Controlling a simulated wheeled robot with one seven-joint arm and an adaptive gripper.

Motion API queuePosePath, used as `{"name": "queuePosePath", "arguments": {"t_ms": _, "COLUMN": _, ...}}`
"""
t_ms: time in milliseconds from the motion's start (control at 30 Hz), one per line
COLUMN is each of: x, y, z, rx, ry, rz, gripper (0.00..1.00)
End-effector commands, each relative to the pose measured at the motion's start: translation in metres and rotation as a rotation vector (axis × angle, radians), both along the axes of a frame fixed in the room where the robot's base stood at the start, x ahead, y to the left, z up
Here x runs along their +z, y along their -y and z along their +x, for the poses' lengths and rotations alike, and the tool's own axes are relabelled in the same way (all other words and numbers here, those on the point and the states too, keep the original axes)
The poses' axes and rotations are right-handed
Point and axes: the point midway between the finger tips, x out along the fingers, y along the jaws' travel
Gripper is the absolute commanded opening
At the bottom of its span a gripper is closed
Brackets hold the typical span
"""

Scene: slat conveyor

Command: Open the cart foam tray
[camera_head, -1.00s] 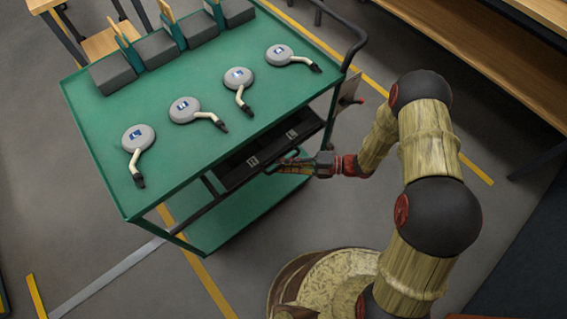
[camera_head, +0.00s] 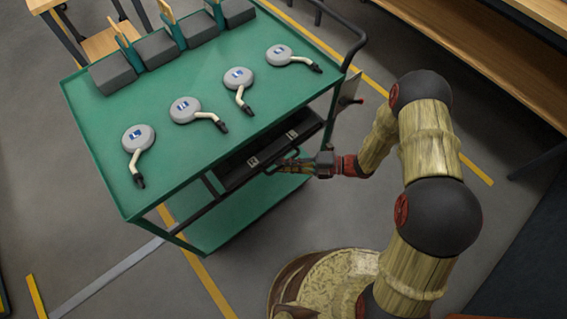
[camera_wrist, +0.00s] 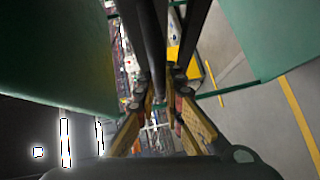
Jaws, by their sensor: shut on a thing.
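The green cart (camera_head: 185,75) stands at the left of the head view. The black foam tray (camera_head: 235,172) is the long dark drawer under its top, with two small pale labels on it. My gripper (camera_head: 284,164) is at the tray's near side, right of its middle, and is shut on the dark tray handle (camera_head: 292,154). In the wrist view my gripper's yellow-brown fingers (camera_wrist: 162,104) close around dark bars (camera_wrist: 152,40); which bar is the handle is hard to tell. The tray's inside is mostly hidden under the cart top.
Several round grey devices with curved stems (camera_head: 186,110) lie on the cart top, with grey blocks (camera_head: 157,46) along its far edge. A dark push handle (camera_head: 352,40) rises at the cart's right end. A wooden bench (camera_head: 500,65) stands upper right. Open floor lies in front.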

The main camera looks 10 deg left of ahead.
Motion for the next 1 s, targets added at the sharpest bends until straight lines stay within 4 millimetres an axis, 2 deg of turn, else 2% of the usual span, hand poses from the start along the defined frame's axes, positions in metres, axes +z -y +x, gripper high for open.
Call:
{"name": "queuePosePath", "arguments": {"t_ms": 167, "x": 0.001, "y": 0.012, "z": -0.01, "rx": -0.003, "ry": -0.006, "rz": -0.001, "gripper": 0.0}}
{"name": "queuePosePath", "arguments": {"t_ms": 267, "x": 0.003, "y": 0.027, "z": -0.022, "rx": -0.005, "ry": -0.007, "rz": -0.001, "gripper": 0.0}}
{"name": "queuePosePath", "arguments": {"t_ms": 700, "x": 0.003, "y": 0.122, "z": -0.103, "rx": -0.009, "ry": -0.007, "rz": 0.001, "gripper": 0.0}}
{"name": "queuePosePath", "arguments": {"t_ms": 1000, "x": 0.002, "y": 0.177, "z": -0.151, "rx": -0.008, "ry": -0.004, "rz": 0.002, "gripper": 0.0}}
